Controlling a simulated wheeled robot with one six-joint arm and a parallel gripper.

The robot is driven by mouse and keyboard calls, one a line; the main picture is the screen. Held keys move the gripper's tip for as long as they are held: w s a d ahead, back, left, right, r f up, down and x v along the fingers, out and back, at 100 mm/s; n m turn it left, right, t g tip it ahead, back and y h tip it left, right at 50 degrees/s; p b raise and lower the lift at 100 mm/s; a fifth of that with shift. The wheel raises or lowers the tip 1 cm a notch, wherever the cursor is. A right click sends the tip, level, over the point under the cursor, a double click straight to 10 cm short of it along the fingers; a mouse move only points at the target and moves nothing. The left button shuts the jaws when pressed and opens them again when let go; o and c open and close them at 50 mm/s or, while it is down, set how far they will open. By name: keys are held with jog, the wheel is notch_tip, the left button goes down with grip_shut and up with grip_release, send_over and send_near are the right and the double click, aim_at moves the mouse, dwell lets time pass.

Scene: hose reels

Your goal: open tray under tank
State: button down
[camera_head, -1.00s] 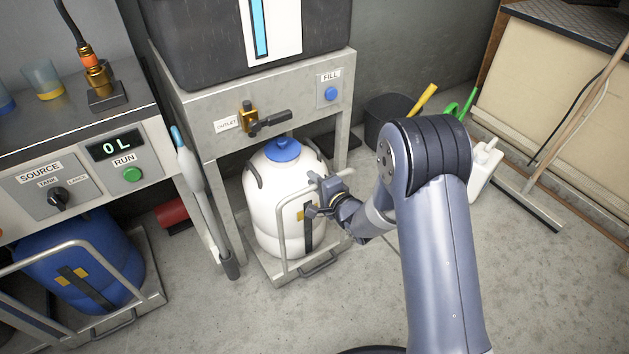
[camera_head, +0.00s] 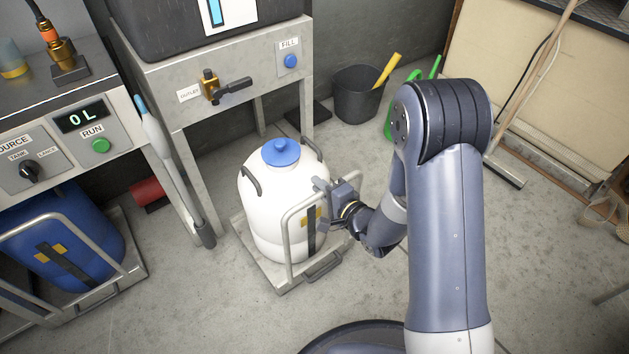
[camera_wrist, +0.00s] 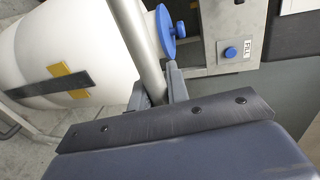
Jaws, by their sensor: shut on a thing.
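The tray (camera_head: 258,268) is a low metal platform with a tubular handle frame, carrying a white drum (camera_head: 262,195) with a blue cap. It sits partly out in front of the metal stand under the dark tank (camera_head: 180,25). The far edge of the tray is hidden by the drum.
A blue drum (camera_head: 62,240) stands on a similar tray at the left, under the control bench. A lance (camera_head: 172,165) leans by the stand's left leg. A dark bucket (camera_head: 358,98) is at the back. The floor in front of the tray is clear.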

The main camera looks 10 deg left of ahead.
jog(key=shift+d, duration=0.1)
jog(key=c, duration=1.4)
grip_release()
jog(key=shift+o, duration=0.2)
jog(key=p+v, duration=0.2)
jog(key=v, duration=0.9)
jog(key=b+x, duration=0.2)
jog(key=x, duration=0.9)
jog(key=shift+w+a, duration=0.25)
jog(key=shift+a, duration=0.1)
